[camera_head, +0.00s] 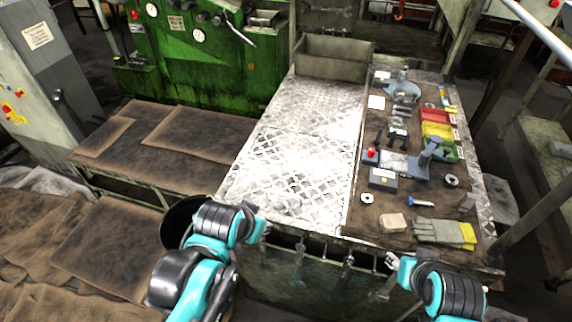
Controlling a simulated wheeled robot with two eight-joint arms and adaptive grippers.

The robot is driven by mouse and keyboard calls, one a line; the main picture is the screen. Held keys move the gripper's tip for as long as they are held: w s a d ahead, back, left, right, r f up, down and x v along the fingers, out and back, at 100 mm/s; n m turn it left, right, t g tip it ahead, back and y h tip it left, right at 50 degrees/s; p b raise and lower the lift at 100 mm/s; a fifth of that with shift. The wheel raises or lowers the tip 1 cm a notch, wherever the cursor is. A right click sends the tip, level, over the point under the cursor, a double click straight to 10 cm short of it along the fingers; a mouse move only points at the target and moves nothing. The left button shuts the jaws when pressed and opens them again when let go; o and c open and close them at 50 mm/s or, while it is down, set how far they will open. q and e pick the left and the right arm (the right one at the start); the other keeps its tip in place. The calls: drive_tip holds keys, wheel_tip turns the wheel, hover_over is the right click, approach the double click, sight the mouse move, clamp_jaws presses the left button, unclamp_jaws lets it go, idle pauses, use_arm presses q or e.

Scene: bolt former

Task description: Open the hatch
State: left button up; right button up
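I cannot single out a hatch for certain. The green machine (205,60) stands at the back with round gauges and a lever on its front. A grey cabinet (55,80) with a label and coloured controls stands at the far left. My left gripper (262,229) is at the near edge of the workbench, small and partly hidden by my teal and black arm. My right gripper (391,260) is by the bench's near right edge, below the gloves. Both are far from the green machine. Their fingers are too small to read.
The workbench (290,165) has a bare metal plate on its left side. Wrenches (299,265) hang in front. A low brown-covered platform (160,150) lies at left.

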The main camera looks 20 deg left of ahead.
use_arm(q)
drive_tip(key=w+r+m+g+p, duration=0.2)
drive_tip(key=w+r+m+p, duration=0.3)
drive_tip(key=w+m, duration=0.25)
drive_tip(key=m+g+p, duration=0.2)
drive_tip(key=m+p, duration=0.1)
drive_tip(key=m, duration=0.6)
approach(279, 192)
drive_tip(key=b+x, duration=0.1)
drive_tip(key=x, duration=0.7)
drive_tip(key=shift+r+b, duration=0.1)
drive_tip(key=shift+b, duration=0.25)
clamp_jaws()
